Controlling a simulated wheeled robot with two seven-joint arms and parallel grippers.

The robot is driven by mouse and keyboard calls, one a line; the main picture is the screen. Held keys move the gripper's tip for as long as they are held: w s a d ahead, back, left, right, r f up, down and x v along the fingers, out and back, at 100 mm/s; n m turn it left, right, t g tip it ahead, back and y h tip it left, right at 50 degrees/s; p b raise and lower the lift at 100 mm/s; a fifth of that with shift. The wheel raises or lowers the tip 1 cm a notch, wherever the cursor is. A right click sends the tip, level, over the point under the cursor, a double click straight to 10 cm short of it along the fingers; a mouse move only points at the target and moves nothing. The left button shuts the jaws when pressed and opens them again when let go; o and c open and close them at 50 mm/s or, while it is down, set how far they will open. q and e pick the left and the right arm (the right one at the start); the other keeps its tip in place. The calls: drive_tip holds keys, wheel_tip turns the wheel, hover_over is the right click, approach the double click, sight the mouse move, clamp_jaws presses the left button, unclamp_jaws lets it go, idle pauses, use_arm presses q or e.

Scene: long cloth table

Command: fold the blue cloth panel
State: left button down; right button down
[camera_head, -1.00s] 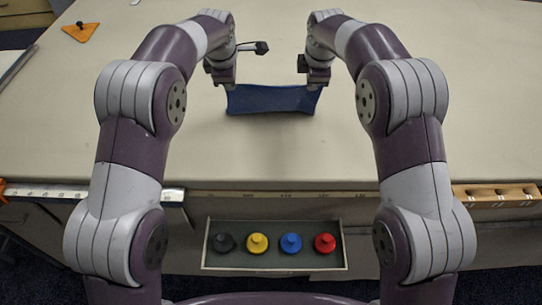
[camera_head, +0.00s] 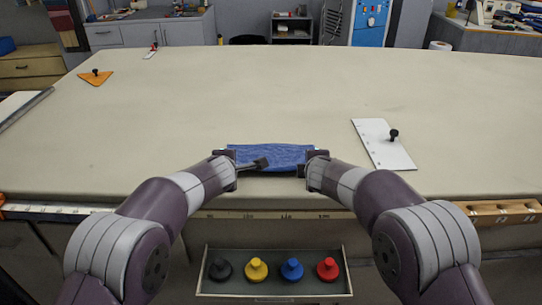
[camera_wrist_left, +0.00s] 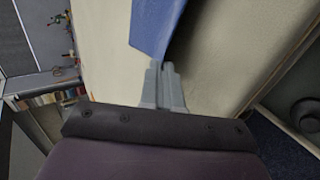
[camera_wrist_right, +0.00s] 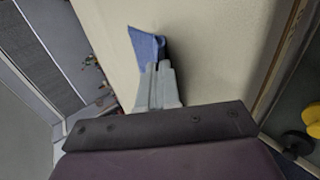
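The blue cloth panel (camera_head: 285,154) spans between my two grippers, in front of me near the table's near side. My left gripper (camera_head: 236,160) is at its left end, and my right gripper (camera_head: 308,160) is at its right end. In the left wrist view, the narrow fingers (camera_wrist_left: 160,70) are together with the cloth (camera_wrist_left: 153,24) at their tips. In the right wrist view, the fingers (camera_wrist_right: 158,70) are also together on a corner of the cloth (camera_wrist_right: 145,46). A dark part by my left wrist covers a little of the cloth. I cannot tell its height above the table.
A white board with a black knob (camera_head: 378,148) lies to the right. An orange triangle (camera_head: 95,78) lies at the far left. An open drawer (camera_head: 275,287) below the front edge holds black, yellow, blue and red knobbed weights. The table's middle is clear.

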use_arm(q)
drive_tip(key=c, duration=1)
unclamp_jaws()
use_arm(e)
drive_tip(key=c, duration=1)
unclamp_jaws()
use_arm(q)
drive_tip(key=shift+s+r, duration=0.1)
drive_tip(key=shift+r, duration=0.25)
use_arm(e)
drive_tip(key=shift+s+r, duration=0.1)
drive_tip(key=shift+r, duration=0.25)
use_arm(q)
drive_tip(key=s+r, duration=0.5)
drive_tip(key=r, duration=0.3)
drive_tip(key=shift+s+r, duration=0.15)
drive_tip(key=shift+s, duration=0.25)
use_arm(e)
drive_tip(key=s+r, duration=0.5)
drive_tip(key=r, duration=0.3)
drive_tip(key=shift+s+r, duration=0.15)
drive_tip(key=shift+s, duration=0.25)
